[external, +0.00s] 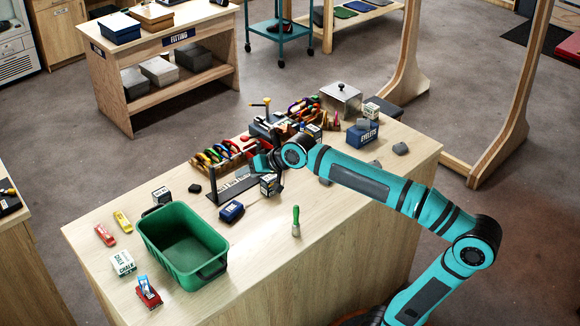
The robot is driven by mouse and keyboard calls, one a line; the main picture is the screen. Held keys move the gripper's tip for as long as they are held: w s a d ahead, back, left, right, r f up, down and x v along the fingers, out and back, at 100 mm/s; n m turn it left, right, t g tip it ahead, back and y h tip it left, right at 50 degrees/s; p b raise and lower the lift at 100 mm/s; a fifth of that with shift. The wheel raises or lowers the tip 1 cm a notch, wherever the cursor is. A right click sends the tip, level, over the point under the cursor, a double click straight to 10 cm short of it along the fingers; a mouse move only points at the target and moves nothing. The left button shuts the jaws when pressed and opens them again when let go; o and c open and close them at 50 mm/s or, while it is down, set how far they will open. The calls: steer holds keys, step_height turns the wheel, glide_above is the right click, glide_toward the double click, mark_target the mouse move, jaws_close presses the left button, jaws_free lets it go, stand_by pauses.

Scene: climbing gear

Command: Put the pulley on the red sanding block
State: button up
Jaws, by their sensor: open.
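A small red block-like thing (148,294) stands near the table's front left corner, left of the green tub. Something blue and pale shows on its top, too small to name for certain. A flat red piece (106,235) lies at the table's left edge, beside a yellow one (122,221). I cannot tell for certain which thing is the pulley or which red piece is the sanding block. My gripper (262,166) is open over the middle of the table, near the tool rack and well away from the red things. Its fingertips are small and partly hidden among dark things.
A green tub (220,245) stands at the table's left, with a chalk box (123,263) beside it. A tool rack (228,160) is behind. The front right tabletop is clear.

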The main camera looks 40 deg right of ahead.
steer(key=s+d+f+n+t+h, duration=0.2)
steer(key=s+d+t, duration=0.6)
steer(key=s+d, duration=0.8)
step_height(320, 180, down, 3)
steer(key=shift+d+n+h, duration=0.15)
steer(key=shift+n+h, duration=0.15)
steer(key=shift+h, duration=0.8)
steer(key=shift+s, duration=0.1)
